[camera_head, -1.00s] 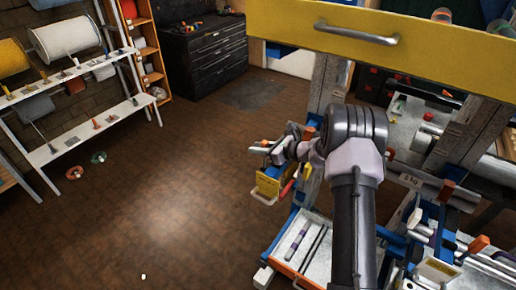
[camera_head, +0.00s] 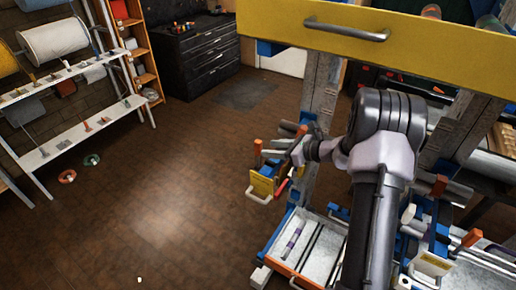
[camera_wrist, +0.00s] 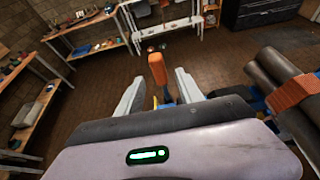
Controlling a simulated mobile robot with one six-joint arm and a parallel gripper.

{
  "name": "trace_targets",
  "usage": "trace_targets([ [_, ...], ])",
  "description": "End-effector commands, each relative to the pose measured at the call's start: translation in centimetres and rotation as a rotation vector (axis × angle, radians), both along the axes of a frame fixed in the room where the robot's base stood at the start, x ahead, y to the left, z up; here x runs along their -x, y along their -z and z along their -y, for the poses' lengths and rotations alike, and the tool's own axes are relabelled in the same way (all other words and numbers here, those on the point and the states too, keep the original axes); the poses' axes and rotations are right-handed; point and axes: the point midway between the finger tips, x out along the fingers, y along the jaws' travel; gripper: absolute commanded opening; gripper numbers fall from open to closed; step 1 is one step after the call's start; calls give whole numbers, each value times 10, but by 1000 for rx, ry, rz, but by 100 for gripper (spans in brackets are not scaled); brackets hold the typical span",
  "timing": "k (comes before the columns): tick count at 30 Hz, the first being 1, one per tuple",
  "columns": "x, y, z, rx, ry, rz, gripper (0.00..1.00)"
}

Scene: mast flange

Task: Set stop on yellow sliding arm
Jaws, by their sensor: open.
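A long yellow beam (camera_head: 440,52) with a metal handle crosses the top of the head view. A small yellow block (camera_head: 262,185) with a handle is lower, beside the upright post. I cannot tell which one is the yellow sliding arm. An orange upright piece, possibly the stop (camera_wrist: 157,70), stands between and beyond my gripper's open fingers (camera_wrist: 157,92) in the wrist view. I cannot see the fingers touching it. In the head view my gripper (camera_head: 280,158) is small and partly hidden by clutter near the post and the small yellow block.
Grey tubes with an orange band (camera_wrist: 290,92) lie close on the right in the wrist view. A tray (camera_head: 318,245) with rods is below my arm. Shelves with spools (camera_head: 60,95) stand left, and a dark drawer cabinet (camera_head: 200,58) stands behind. The middle floor is clear.

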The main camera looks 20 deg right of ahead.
Motion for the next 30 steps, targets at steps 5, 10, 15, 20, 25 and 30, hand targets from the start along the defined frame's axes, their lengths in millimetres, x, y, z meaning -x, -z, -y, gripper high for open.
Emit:
trace_targets([
  [5,36,-19,28,1,3,1,44],
  [10,56,-29,42,0,1,0,44],
  [15,61,-31,44,-1,-1,-1,44],
  [20,60,-31,44,0,-1,0,44],
  [25,60,-31,44,0,-1,0,44],
  [30,76,-34,-27,205,-227,27,44],
])
